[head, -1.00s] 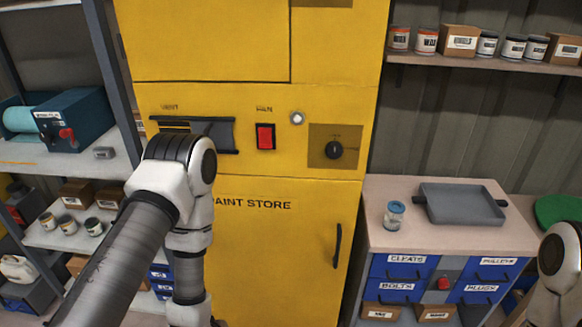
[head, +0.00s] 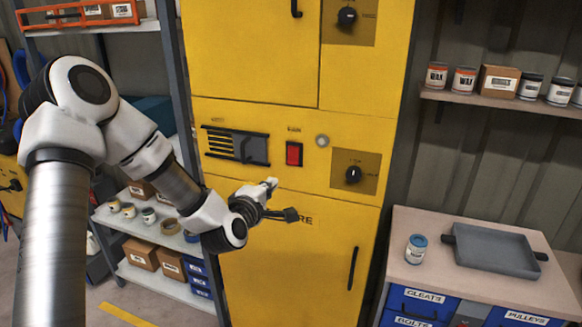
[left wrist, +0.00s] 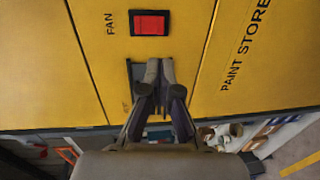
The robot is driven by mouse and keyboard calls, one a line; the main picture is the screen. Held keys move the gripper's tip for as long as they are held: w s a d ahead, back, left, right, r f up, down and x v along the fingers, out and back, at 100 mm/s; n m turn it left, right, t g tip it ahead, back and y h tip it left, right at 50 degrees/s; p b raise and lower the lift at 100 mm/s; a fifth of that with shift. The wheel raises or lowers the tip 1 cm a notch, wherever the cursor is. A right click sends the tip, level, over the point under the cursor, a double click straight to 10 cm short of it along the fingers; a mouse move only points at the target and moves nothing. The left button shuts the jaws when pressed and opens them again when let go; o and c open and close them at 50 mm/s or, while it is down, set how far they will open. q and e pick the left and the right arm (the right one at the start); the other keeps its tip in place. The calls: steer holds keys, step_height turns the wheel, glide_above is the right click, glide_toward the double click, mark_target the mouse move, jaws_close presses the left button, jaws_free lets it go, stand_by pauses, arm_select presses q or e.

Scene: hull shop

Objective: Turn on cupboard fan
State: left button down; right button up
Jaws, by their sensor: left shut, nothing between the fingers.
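The yellow paint store cupboard (head: 300,270) stands in the middle of the head view. Its fan switch is a red rocker (head: 294,153) in a dark frame; it also shows under the word FAN in the left wrist view (left wrist: 150,23). A small round lamp (head: 322,141) right of the switch looks dull grey. My left gripper (head: 281,199) is in front of the cupboard, below and left of the switch in the head view. In the left wrist view its fingertips (left wrist: 159,70) are together and empty, visibly apart from the switch. My right gripper is out of view.
A slatted vent with a grey sliding plate (head: 252,149) is left of the switch. A black knob (head: 353,175) is to its right. A workbench (head: 400,268) with a grey tray (head: 497,250) and a jar (head: 416,249) stands at right. Shelves stand at left.

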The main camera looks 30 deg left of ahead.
arm_select(q)
steer(key=p, duration=0.5)
glide_toward(293, 162)
steer(key=x, duration=0.6)
steer(key=shift+w+a, duration=0.1)
steer(key=shift+w, duration=0.2)
steer(key=shift+w+a+f, duration=0.2)
steer(key=shift+w, duration=0.15)
steer(key=shift+d, duration=0.1)
